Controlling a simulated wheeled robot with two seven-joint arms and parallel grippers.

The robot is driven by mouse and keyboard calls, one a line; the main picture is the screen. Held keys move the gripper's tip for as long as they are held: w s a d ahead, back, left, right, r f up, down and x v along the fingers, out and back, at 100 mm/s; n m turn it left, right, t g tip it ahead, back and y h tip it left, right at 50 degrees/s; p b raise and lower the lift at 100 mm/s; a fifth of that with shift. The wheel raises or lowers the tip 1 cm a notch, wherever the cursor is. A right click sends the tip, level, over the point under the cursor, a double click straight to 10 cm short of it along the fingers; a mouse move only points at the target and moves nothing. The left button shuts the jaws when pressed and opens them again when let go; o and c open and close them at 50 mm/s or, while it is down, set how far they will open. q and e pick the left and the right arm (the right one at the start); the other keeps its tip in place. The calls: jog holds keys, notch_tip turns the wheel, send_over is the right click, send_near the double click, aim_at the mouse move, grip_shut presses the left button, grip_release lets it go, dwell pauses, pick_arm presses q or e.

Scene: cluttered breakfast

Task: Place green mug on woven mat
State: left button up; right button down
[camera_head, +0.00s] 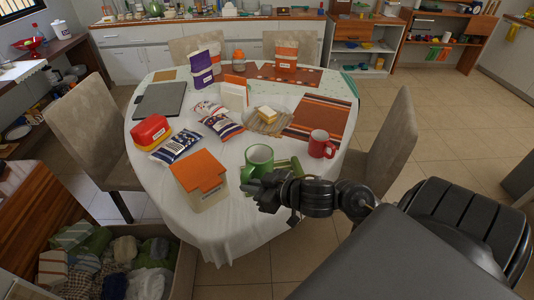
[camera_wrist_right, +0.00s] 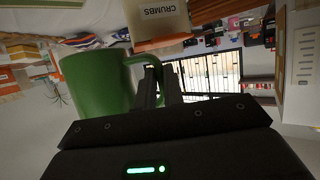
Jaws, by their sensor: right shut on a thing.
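The green mug (camera_head: 258,157) is near the front edge of the round table, upright with its opening up. My right gripper (camera_head: 258,188) is just in front of it. In the wrist view the green mug (camera_wrist_right: 97,82) is at the left, and the fingers of my right gripper (camera_wrist_right: 152,85) are closed on its handle. I cannot tell whether the mug's base touches the cloth. I cannot tell which is the woven one.
A red mug (camera_head: 320,146) stands on the striped mat's front edge. A cream box with an orange lid (camera_head: 203,190) is left of the green mug; it also shows in the wrist view (camera_wrist_right: 160,20). Several packets (camera_head: 178,146) lie beyond. A chair (camera_head: 393,145) stands at right.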

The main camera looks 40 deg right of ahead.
jog(key=w+d+f, duration=0.1)
jog(key=w, duration=0.1)
jog(key=w+d+f, duration=0.1)
jog(key=w+d, duration=0.1)
jog(key=w+d+f, duration=0.1)
jog(key=w, duration=0.1)
jog(key=shift+w+d+f, duration=0.3)
jog(key=shift+d+f, duration=0.1)
jog(key=w+f, duration=0.1)
jog(key=w+d+f, duration=0.1)
jog(key=f, duration=0.1)
jog(key=w+d+f+b, duration=0.1)
jog(key=w+f, duration=0.1)
jog(key=shift+w+d+f, duration=0.1)
jog(key=shift+d, duration=0.15)
jog(key=shift+w+d+f, duration=0.25)
jog(key=shift+w+f, duration=0.2)
jog(key=shift+f, duration=1.7)
jog(key=shift+f, duration=0.1)
jog(key=c, duration=1.9)
grip_release()
jog(key=shift+f, duration=0.1)
jog(key=shift+c, duration=0.2)
jog(key=o, duration=0.4)
